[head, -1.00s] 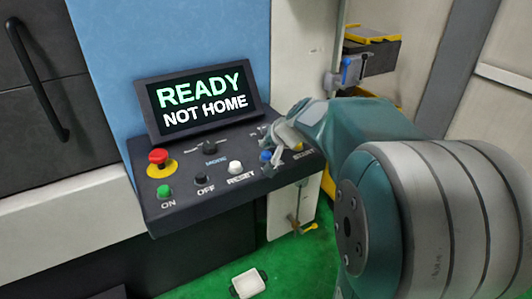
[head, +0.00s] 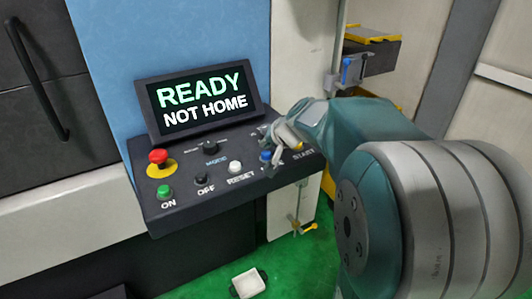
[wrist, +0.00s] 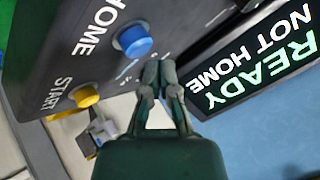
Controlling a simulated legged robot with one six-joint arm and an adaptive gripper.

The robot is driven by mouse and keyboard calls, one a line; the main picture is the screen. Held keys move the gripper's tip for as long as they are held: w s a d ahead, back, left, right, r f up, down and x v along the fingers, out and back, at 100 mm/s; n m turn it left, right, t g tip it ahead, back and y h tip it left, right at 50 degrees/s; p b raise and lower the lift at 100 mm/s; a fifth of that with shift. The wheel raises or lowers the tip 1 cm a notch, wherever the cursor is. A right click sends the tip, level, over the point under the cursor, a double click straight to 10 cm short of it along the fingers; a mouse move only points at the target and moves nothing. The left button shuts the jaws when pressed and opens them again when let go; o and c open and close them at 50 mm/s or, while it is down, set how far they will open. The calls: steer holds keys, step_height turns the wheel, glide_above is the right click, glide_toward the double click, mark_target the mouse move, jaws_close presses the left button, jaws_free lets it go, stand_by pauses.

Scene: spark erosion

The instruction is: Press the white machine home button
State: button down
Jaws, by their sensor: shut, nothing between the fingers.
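The black control panel (head: 225,190) has a blue button (head: 266,156) beside my gripper. In the wrist view this blue button (wrist: 133,40) sits by the label HOME. A white button (head: 235,167) on the panel is labelled RESET; no white button labelled HOME shows. My gripper (wrist: 159,68) is shut and empty, its fingertips close to the blue button but to one side of it. In the head view my gripper (head: 272,136) is over the panel's right end, behind the blue button. The screen (head: 203,97) reads READY, NOT HOME.
A yellow button (wrist: 85,96) labelled START is near the blue one. A red emergency button (head: 158,157), a green ON button (head: 164,191), a black OFF button (head: 201,179) and a dark knob (head: 209,147) share the panel.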

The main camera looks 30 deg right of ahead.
mark_target(267, 154)
steer(key=shift+f, duration=0.35)
steer(key=shift+f, duration=0.45)
stand_by(0.8)
steer(key=shift+r, duration=3.4)
